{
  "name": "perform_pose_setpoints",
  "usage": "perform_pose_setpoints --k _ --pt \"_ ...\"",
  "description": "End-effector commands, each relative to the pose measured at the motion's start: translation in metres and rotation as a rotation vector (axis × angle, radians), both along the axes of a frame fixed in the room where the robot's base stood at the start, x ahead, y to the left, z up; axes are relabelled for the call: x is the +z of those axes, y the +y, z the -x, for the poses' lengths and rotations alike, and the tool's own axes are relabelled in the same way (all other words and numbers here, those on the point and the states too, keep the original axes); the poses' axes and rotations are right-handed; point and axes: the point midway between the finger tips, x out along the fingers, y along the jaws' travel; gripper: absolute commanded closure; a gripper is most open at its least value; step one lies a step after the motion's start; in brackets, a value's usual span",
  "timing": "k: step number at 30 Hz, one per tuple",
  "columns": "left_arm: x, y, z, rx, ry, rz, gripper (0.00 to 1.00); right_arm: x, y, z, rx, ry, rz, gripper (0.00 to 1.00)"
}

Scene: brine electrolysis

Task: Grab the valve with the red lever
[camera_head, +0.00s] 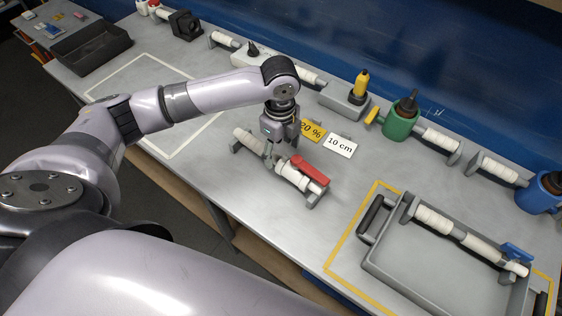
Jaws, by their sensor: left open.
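The valve with the red lever (309,170) lies on a low grey holder on the bench, right of the picture's middle. Its white body (291,175) runs toward the upper left as a white pipe (248,140). My left gripper (270,156) points down over this white pipe, just left of the red lever. It is open, and its fingers are close to the pipe; I cannot tell whether they touch it. The gripper hides part of the pipe. My right gripper is not in view.
A grey tray (370,262) holding a pipe with a blue lever (516,252) sits at right inside a yellow outline. Labels "20 %" (312,130) and "10 cm" (340,145) are behind the valve. A green container (402,122) and other pipes line the back. A white-outlined area at left is empty.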

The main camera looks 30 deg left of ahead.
Motion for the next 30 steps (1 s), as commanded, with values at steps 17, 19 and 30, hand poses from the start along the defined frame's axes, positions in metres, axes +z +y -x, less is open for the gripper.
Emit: perform_pose_setpoints --k 17,19,30 --pt "-0.043 -0.004 0.003 -0.001 0.0 0.0 0.36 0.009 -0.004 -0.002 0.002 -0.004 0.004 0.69" --pt "-0.043 -0.003 0.003 -0.001 0.0 0.0 0.41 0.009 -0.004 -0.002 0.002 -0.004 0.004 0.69" --pt "-0.042 -0.003 0.003 -0.001 0.001 -0.001 0.65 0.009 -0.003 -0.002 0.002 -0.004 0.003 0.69"
